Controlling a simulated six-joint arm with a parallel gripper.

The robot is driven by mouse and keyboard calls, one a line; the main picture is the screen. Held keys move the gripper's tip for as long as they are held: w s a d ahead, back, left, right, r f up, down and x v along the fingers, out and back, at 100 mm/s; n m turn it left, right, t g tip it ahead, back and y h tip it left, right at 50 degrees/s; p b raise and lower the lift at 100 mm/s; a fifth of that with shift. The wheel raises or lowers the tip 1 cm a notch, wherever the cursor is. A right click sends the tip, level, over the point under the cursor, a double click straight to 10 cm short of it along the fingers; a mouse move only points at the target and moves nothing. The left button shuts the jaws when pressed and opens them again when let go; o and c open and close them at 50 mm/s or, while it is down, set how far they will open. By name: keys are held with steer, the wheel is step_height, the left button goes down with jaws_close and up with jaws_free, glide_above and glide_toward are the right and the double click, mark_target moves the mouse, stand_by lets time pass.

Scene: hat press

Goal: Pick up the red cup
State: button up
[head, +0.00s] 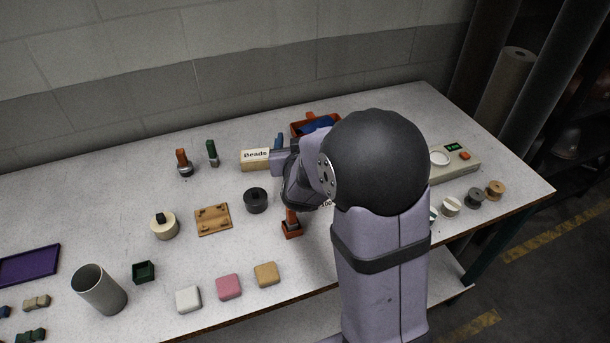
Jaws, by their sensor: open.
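A small square orange-red piece (292,229) stands on the table just below my wrist; it may be the red cup, but it is partly covered and I cannot be sure. A short upright part shows at its top, and I cannot tell what it is. My gripper (297,204) is open, bent down close above this piece and largely hidden by my own arm. I cannot tell whether the fingers touch it. No other clearly red cup shows.
A red tray (297,128) with blue contents lies behind my arm. The Beads box (255,160), a dark ring (256,200) and a wooden board (213,220) are to the left. Pink (228,287) and tan (266,274) blocks sit in front. A grey cylinder (99,290) stands front left.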

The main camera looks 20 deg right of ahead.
steer(key=shift+m+g, duration=0.6)
steer(key=shift+m, duration=0.2)
steer(key=f, duration=0.4)
steer(key=s+f, duration=0.1)
steer(key=f, duration=0.1)
steer(key=shift+d, duration=0.3)
steer(key=shift+x, duration=1)
steer(key=shift+w+d, duration=0.1)
steer(key=shift+p+x, duration=0.55)
steer(key=shift+x, duration=1.95)
steer(key=shift+d+f, duration=0.1)
steer(key=shift+c, duration=0.7)
steer(key=c, duration=1.1)
